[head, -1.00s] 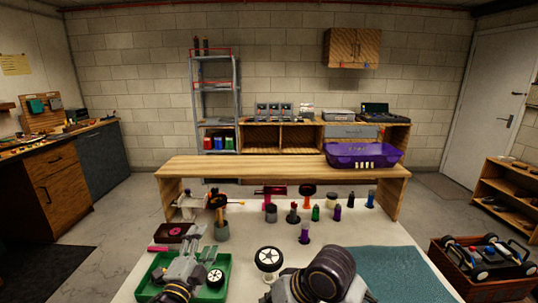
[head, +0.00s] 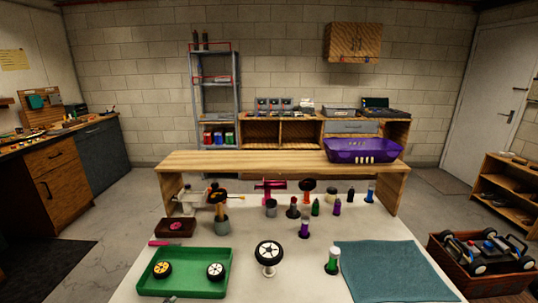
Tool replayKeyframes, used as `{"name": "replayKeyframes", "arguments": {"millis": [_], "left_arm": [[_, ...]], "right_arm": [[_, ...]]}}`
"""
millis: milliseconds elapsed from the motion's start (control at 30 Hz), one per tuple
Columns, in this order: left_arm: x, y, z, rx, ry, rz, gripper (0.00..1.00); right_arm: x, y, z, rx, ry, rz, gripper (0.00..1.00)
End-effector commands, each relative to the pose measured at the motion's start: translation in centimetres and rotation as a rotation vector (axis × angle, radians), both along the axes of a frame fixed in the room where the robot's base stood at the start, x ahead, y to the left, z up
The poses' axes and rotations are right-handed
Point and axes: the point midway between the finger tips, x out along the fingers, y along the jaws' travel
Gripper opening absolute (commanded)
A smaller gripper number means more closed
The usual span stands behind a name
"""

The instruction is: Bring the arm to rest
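Neither of my grippers shows in the head view, and no arm reaches over the table. A green tray (head: 188,281) lies at the table's front left with a yellow-hubbed wheel (head: 162,269) and a white-hubbed wheel (head: 215,271) in it. Another white-hubbed wheel (head: 269,253) stands upright on a small stand at the front middle. A white bottle with green (head: 332,262) stands beside the teal mat (head: 395,272). A small grey piece (head: 170,299) shows at the bottom edge by the tray; I cannot tell what it is.
Several bottles and tool cups stand along the back of the white table (head: 240,258). A wooden shelf (head: 270,162) spans behind them, bearing a purple car body (head: 362,151). A crate with a car chassis (head: 485,256) stands at the right.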

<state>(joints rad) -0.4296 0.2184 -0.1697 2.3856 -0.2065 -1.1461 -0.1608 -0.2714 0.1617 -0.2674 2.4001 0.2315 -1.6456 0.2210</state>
Motion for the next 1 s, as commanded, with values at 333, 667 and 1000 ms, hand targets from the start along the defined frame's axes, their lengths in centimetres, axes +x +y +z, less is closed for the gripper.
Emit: {"name": "replayKeyframes", "arguments": {"millis": [333,667,1000], "left_arm": [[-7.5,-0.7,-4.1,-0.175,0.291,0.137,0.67],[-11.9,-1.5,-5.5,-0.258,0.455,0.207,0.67],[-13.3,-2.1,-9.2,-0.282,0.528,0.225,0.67]], "right_arm": [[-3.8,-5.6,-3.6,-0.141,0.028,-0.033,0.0],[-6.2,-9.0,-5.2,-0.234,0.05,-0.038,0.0],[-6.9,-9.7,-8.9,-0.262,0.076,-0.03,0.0]]}}
